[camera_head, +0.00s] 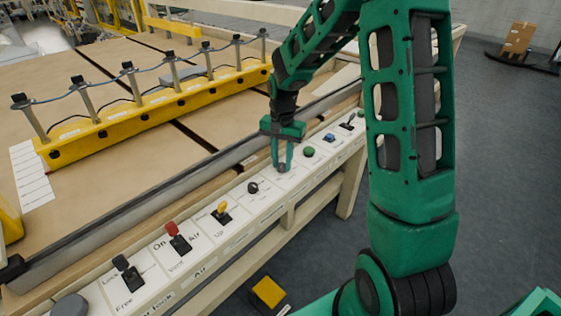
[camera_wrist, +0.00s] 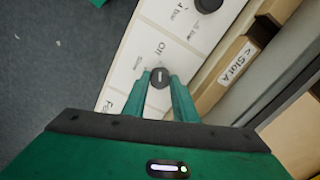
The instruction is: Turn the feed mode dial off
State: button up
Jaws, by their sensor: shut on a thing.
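My green gripper (camera_head: 283,165) points down at the white control panel (camera_head: 145,263) along the machine's front edge. It is shut on a small dark round dial (camera_wrist: 160,77), with one finger on each side of it. The word "Off" is printed on the panel beside the dial in the wrist view. In the head view the dial (camera_head: 283,168) is mostly hidden between the fingertips. The dial's exact setting is hard to tell.
Along the panel stand a black knob (camera_head: 253,187), a yellow lever (camera_head: 222,209), a red lever (camera_head: 174,231), a green button (camera_head: 310,152) and a blue switch (camera_head: 329,138). A yellow rail (camera_head: 160,110) with several posts lies behind. Open floor lies to the right.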

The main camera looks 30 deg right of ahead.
aim_at(281, 164)
jog(key=shift+w+a, duration=0.1)
jog(key=o, duration=1)
jog(key=shift+o, duration=0.2)
jog(key=shift+r, duration=0.15)
notch_tip(281, 164, up, 10)
jog(key=shift+r, duration=0.25)
jog(key=s+d+r+n, duration=0.1)
jog(key=s+d+r, duration=0.15)
jog(key=s, duration=0.55)
jog(key=s+d+r+n, duration=0.15)
jog(key=s+d, duration=0.25)
jog(key=s, duration=0.4)
jog(key=s+d+f, duration=0.1)
jog(key=s, duration=1.6)
jog(key=shift+f+n, duration=0.25)
jog(key=shift+n, duration=0.2)
